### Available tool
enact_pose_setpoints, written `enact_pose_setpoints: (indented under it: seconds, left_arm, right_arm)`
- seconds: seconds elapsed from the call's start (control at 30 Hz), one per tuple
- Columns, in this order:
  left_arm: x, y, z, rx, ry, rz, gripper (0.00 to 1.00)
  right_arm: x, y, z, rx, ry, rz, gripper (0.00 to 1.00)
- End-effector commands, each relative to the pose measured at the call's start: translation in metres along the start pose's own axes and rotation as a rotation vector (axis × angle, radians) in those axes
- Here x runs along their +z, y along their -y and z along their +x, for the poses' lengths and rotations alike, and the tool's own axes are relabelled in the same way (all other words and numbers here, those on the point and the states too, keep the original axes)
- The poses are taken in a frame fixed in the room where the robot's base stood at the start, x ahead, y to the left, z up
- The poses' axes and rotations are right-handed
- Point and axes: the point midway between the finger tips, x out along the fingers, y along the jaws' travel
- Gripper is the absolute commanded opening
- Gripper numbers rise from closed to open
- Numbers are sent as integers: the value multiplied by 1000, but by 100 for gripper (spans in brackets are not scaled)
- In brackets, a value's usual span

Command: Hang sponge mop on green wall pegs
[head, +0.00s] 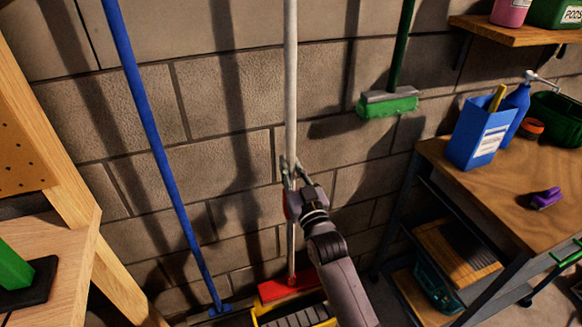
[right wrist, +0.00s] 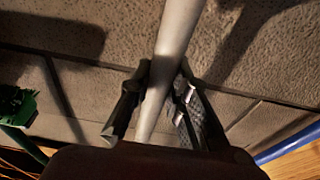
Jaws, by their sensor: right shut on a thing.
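A white pole (head: 290,90) stands nearly upright in front of the block wall. Its lower end runs down to a red head (head: 288,284) near the floor; its top is out of view. My right gripper (head: 290,168) is shut on the pole at mid-height. In the right wrist view the pole (right wrist: 177,35) passes between the fingers of my right gripper (right wrist: 160,90). A green-handled tool with a grey and green head (head: 388,103) is at the wall to the right, head down. No green pegs show. My left gripper is out of view.
A blue pole (head: 160,150) leans left of the white one. A yellow bucket-like thing (head: 262,314) is by the red head. A wooden-topped cart (head: 480,185) with a blue box (head: 476,135) stands right; a wooden frame (head: 50,130) stands left. A shelf (head: 520,32) is upper right.

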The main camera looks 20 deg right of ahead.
Motion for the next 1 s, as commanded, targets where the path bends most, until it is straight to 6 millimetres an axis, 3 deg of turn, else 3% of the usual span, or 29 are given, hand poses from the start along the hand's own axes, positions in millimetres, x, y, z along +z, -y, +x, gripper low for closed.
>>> enact_pose_setpoints:
  seconds: [0.63, 0.67, 1.0]
  left_arm:
    - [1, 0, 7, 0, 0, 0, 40]
    - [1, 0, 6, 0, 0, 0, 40]
    - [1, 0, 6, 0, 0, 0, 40]
  right_arm:
    - [11, 0, -2, 0, -5, 0, 0]
    - [10, 0, -2, 0, -5, 0, 19]
    - [11, 0, -2, 0, -2, 0, 40]
